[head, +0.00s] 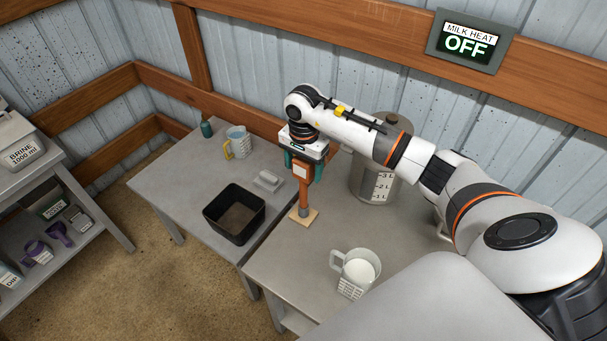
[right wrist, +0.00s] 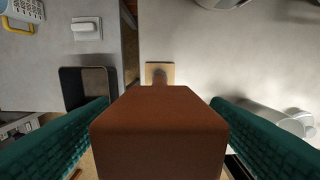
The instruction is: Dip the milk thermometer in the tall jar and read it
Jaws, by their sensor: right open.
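A brown upright piece (head: 304,194) with a dark lower end stands on a small pale wooden base (head: 304,216); it looks like the thermometer, but I cannot read any scale on it. My right gripper (head: 303,170) points down over its upper part with green fingers apart on either side. In the right wrist view the brown block (right wrist: 160,135) fills the space between the fingers. A grey metal lidded jar (head: 371,183) marked in litres stands behind, partly hidden by my right arm. My left gripper is out of view.
A sign (head: 467,42) on the wall reads MILK HEAT OFF. A black bin (head: 234,213), a white block-like item (head: 268,181) and a yellow-handled jug (head: 238,141) stand on the left table. Shelves with a BRINE box (head: 24,154) are far left.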

